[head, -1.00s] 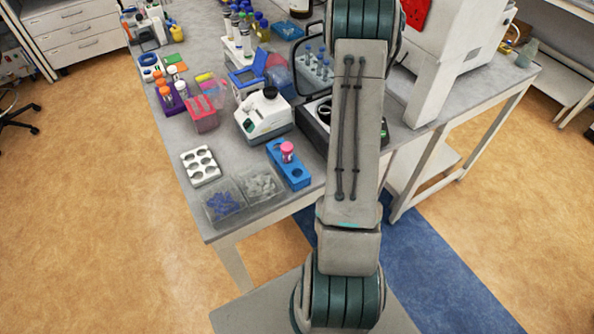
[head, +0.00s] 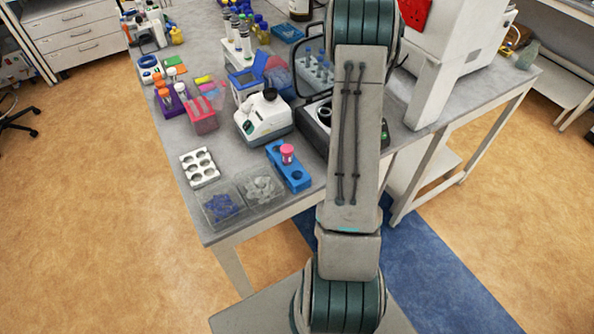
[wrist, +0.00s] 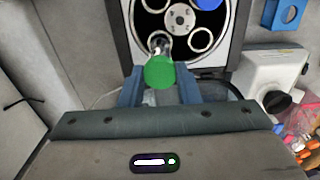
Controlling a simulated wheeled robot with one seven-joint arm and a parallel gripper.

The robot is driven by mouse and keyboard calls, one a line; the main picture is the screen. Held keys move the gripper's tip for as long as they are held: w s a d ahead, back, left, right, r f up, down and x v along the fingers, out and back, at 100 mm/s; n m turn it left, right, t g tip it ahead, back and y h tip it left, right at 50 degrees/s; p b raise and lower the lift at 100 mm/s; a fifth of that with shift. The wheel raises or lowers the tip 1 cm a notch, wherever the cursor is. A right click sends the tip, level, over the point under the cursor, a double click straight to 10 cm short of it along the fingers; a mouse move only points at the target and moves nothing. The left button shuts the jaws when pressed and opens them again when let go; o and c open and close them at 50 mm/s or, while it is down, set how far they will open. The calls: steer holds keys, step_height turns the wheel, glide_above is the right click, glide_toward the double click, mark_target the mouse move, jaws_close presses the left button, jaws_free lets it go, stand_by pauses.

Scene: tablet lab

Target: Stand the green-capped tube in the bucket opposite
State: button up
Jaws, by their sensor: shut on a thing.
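My gripper (wrist: 159,84) is shut on the green-capped tube (wrist: 159,72) in the wrist view, with a finger on each side of the cap. The clear tube body points away from the camera at the lower-left bucket (wrist: 152,46) of the centrifuge rotor (wrist: 179,18). I cannot tell how deep its tip is. A blue cap (wrist: 207,3) shows at the upper-right bucket, diagonally across the hub. The other two visible buckets look empty. In the head view my arm hides the gripper and tube, and most of the centrifuge (head: 316,128).
A blue rack (head: 293,178) with a pink-capped tube stands left of my arm. A white benchtop device (head: 262,118) is close to the centrifuge. Clear boxes (head: 221,208) and a white rack (head: 199,167) stand near the table's front-left corner. A large white machine (head: 435,70) stands right.

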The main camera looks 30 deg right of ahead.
steer(key=shift+f, duration=0.15)
steer(key=shift+f+b, duration=0.45)
steer(key=shift+f, duration=0.2)
steer(key=shift+f, duration=0.2)
stand_by(0.4)
steer(key=shift+f+b, duration=0.7)
steer(key=shift+f, duration=0.3)
steer(key=shift+f, duration=0.2)
steer(key=shift+f+b, duration=0.8)
steer(key=shift+f, duration=0.3)
steer(key=o, duration=0.9)
